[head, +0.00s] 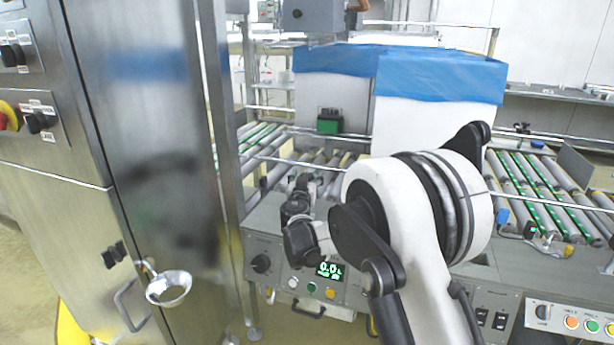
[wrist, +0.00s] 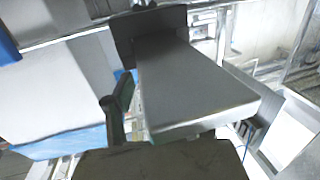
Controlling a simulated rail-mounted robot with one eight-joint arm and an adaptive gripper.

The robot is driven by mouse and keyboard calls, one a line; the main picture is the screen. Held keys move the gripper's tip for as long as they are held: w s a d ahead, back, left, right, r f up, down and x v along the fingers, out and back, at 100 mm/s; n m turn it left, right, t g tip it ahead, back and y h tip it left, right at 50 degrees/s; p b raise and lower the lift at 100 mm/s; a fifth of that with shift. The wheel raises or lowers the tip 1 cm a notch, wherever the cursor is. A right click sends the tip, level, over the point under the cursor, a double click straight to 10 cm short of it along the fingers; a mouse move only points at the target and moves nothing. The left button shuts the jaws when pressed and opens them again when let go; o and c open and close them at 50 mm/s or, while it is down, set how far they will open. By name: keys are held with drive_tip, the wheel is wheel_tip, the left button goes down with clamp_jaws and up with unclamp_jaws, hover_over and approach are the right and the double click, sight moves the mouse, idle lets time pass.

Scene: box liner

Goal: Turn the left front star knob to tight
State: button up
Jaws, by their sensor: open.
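I cannot clearly make out the left front star knob in either view; it is too small or hidden near my arm. In the head view my gripper (head: 300,184) is small and dark, over the rollers just in front of the white box (head: 335,95). In the wrist view dark finger parts show at the top and bottom with a wide gap between them, so my gripper (wrist: 150,98) is open. A grey metal block (wrist: 190,85) and a slim dark upright piece (wrist: 115,108) lie between them. I see nothing held.
A steel cabinet (head: 150,150) stands close on the left. Blue-lined boxes stand behind, and a roller conveyor (head: 540,185) runs right. Guard rails cross near my arm.

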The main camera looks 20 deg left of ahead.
drive_tip(key=v, duration=1.1)
drive_tip(key=shift+s, duration=0.25)
drive_tip(key=shift+d, duration=0.1)
drive_tip(key=d+r+m+g+h, duration=0.15)
drive_tip(key=d+r, duration=0.25)
drive_tip(key=d, duration=0.5)
drive_tip(key=d+r+m+g+h, duration=0.1)
drive_tip(key=d+r+h, duration=0.25)
drive_tip(key=d, duration=0.65)
drive_tip(key=s+d+r+g+h, duration=0.1)
drive_tip(key=s+d+r, duration=0.15)
drive_tip(key=d, duration=0.55)
drive_tip(key=s+d+r+g, duration=0.1)
drive_tip(key=s+d, duration=0.3)
drive_tip(key=d, duration=0.3)
drive_tip(key=s+d+f+g, duration=0.2)
drive_tip(key=s+d+g, duration=0.2)
drive_tip(key=s+d, duration=0.9)
drive_tip(key=s+d+f+g+y, duration=0.1)
drive_tip(key=s+f, duration=0.1)
drive_tip(key=s, duration=0.6)
drive_tip(key=s+d+f+g+y, duration=0.1)
drive_tip(key=s+d+f, duration=0.15)
drive_tip(key=s, duration=0.55)
wheel_tip(320, 180, up, 12)
drive_tip(key=s+p, duration=0.1)
drive_tip(key=p, duration=1.2)
drive_tip(key=shift+a+r, duration=0.15)
drive_tip(key=shift+a, duration=0.25)
